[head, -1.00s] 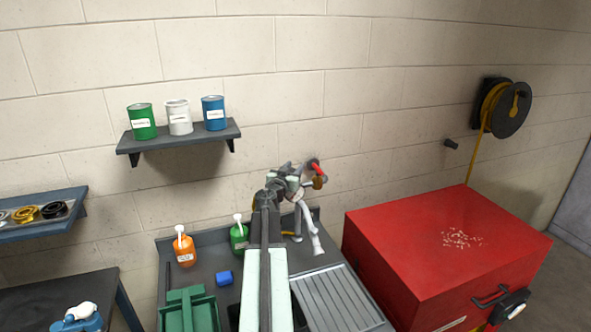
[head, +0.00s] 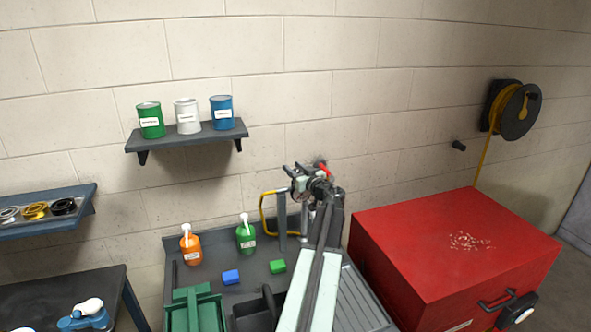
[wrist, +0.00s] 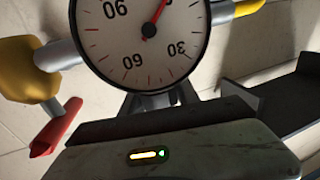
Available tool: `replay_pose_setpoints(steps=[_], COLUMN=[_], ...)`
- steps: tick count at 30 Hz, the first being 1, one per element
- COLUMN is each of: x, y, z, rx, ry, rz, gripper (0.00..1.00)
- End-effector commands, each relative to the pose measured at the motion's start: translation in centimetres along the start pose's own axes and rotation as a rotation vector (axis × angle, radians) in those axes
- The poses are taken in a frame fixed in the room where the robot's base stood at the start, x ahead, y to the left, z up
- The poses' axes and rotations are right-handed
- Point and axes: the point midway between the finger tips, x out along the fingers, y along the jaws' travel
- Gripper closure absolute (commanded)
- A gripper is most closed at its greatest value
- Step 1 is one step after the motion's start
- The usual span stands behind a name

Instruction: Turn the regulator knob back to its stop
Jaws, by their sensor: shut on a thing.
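The regulator's pressure gauge (head: 318,188) is on the wall pipework in the head view, at the end of my arm. In the wrist view the round white gauge (wrist: 140,45) fills the top middle, cut off by the edge, with its red needle pointing up and slightly right. My gripper (wrist: 165,100) is just below the gauge, its dark jaw part and worn body across the bottom of the view. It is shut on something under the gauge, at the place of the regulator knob. The knob itself is hidden by the gripper.
A red lever (wrist: 57,128) and brass fitting (wrist: 28,68) sit close on the left in the wrist view. A yellow hose (head: 263,215) loops left of the regulator. Bottles, blocks and a green tray (head: 190,312) crowd the bench; a red cabinet (head: 420,235) stands right.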

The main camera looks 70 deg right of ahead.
Motion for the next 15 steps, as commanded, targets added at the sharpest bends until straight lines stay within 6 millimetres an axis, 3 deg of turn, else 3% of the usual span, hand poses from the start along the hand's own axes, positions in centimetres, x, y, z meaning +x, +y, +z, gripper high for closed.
replay_pose_setpoints(steps=[15], x=[-0.07], y=[-0.58], z=[0.04], rx=[-0.002], ry=[-0.002], rz=[-0.274], gripper=[1.0])
